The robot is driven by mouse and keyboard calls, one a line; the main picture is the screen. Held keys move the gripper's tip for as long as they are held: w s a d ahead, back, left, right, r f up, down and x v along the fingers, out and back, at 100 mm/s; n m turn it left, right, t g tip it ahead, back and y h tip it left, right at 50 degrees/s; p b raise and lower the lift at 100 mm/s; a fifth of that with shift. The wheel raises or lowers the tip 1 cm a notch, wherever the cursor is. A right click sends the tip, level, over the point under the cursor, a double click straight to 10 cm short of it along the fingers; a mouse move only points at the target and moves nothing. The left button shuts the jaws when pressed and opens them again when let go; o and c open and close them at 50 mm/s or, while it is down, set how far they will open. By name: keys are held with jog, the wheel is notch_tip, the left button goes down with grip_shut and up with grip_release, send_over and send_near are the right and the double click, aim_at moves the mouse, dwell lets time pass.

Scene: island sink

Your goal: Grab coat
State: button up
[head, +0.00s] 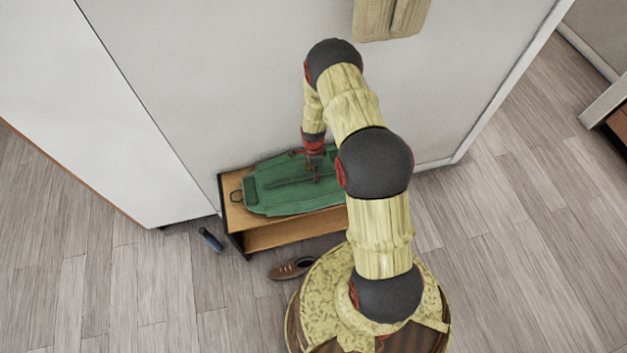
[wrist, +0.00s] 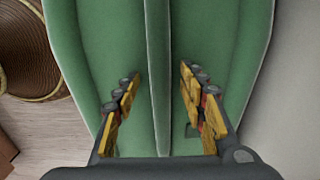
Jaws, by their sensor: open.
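A green fabric item (head: 285,188) lies flat on a low wooden bench against the wall; it has a loop at its left end and could be a bag or a folded coat. My gripper (head: 315,172) is over its right part, pointing down. In the wrist view my gripper (wrist: 160,80) is open, with its fingers on either side of a raised ridge of the green item (wrist: 95,40). Whether the fingertips touch the fabric is unclear. A beige, ribbed, coat-like thing (head: 390,18) hangs on the wall at the top, partly cut off.
The wooden bench (head: 295,232) has an open shelf below. A brown shoe (head: 291,269) and a dark blue cylindrical object (head: 210,240) lie on the floor in front. A white cabinet (head: 110,120) stands left. Floor at right is clear.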

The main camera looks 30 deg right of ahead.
jog(key=shift+c, duration=1)
grip_shut()
dwell(0.5)
